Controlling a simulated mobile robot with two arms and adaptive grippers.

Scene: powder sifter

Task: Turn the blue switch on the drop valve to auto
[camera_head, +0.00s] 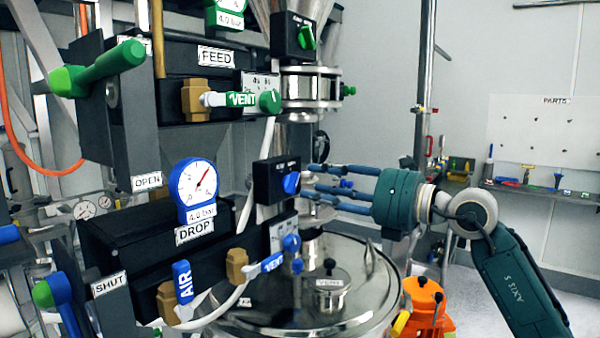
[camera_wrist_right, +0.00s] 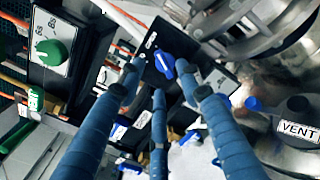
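The blue switch (camera_head: 291,183) is a knob on a small black box (camera_head: 268,180) beside the drop panel, marked by the DROP label (camera_head: 195,232). The knob looks tilted; the print above it is too small to read. My right gripper (camera_head: 311,182) reaches in from the right, its blue fingers spread and pointing at the switch. In the right wrist view the blue switch (camera_wrist_right: 165,64) shows between the spread fingertips of my right gripper (camera_wrist_right: 160,74). They look close to it, but I cannot tell whether they touch. My left gripper is not in view.
A green switch (camera_head: 307,37) sits on the feed box above. Blue VENT (camera_head: 268,264) and AIR (camera_head: 183,282) handles are below left. A steel vessel lid (camera_head: 350,300) lies under my right gripper. An orange object (camera_head: 428,308) stands at its right.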

